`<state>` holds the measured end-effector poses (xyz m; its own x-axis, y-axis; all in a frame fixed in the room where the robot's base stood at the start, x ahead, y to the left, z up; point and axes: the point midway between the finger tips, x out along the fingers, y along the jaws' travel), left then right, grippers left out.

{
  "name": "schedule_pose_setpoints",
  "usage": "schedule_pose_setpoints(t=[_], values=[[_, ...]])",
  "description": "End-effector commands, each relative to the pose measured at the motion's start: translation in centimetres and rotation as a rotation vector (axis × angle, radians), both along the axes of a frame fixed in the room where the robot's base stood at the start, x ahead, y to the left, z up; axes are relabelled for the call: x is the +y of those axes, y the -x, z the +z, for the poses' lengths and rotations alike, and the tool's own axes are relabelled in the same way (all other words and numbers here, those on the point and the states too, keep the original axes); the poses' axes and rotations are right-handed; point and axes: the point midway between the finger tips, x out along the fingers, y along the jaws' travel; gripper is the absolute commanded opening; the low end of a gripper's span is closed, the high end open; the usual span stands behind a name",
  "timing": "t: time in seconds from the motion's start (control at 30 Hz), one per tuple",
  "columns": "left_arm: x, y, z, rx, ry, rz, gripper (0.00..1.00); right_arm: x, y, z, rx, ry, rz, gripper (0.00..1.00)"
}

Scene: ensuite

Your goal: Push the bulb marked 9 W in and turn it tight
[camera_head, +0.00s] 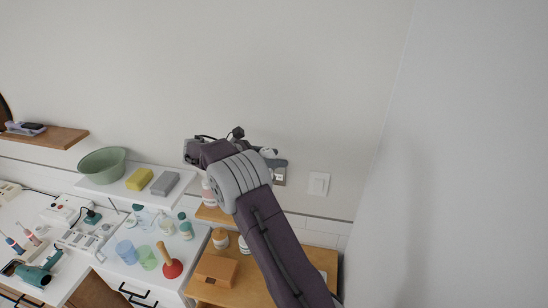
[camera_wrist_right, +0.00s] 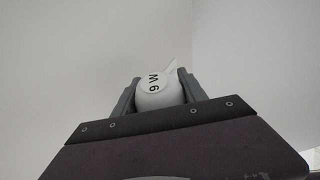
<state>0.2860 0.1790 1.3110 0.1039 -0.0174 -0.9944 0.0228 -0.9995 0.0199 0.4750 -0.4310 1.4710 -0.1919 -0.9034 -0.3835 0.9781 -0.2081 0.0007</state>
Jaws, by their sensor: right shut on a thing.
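The white bulb marked 9 W (camera_wrist_right: 155,92) sits between the two grey fingers of my right gripper (camera_wrist_right: 155,91) in the right wrist view. The fingers are shut on the bulb. A small pale wedge (camera_wrist_right: 173,64) shows just behind the bulb; I cannot tell what it is. In the head view my right gripper (camera_head: 272,158) is at the wall, left of and above the white switch plate. The arm covers part of that spot. The socket and the bulb's base are hidden. My left gripper is not in view.
A white wall switch (camera_head: 318,184) is right of the gripper. Below are a wooden cabinet top (camera_head: 240,290) with an orange box (camera_head: 216,270), and a white counter with a plunger (camera_head: 170,265) and cups. A shelf holds a green basin (camera_head: 102,165) and sponges. The upper wall is clear.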

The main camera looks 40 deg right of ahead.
Motion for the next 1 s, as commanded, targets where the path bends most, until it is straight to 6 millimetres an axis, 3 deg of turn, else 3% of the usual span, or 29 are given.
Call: schedule_pose_setpoints(t=[0.43,0.93,0.97,1.0], values=[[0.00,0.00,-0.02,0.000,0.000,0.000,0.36,0.16,0.54,-0.22,0.003,0.002,-0.308,0.10],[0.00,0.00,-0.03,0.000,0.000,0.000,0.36,0.29,0.82,-0.28,0.004,-0.003,-0.340,0.10],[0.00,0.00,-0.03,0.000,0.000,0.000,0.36,0.29,0.82,-0.28,0.004,-0.003,-0.340,0.55],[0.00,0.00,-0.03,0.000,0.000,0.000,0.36,0.28,0.82,-0.27,0.004,-0.003,-0.340,0.66]])
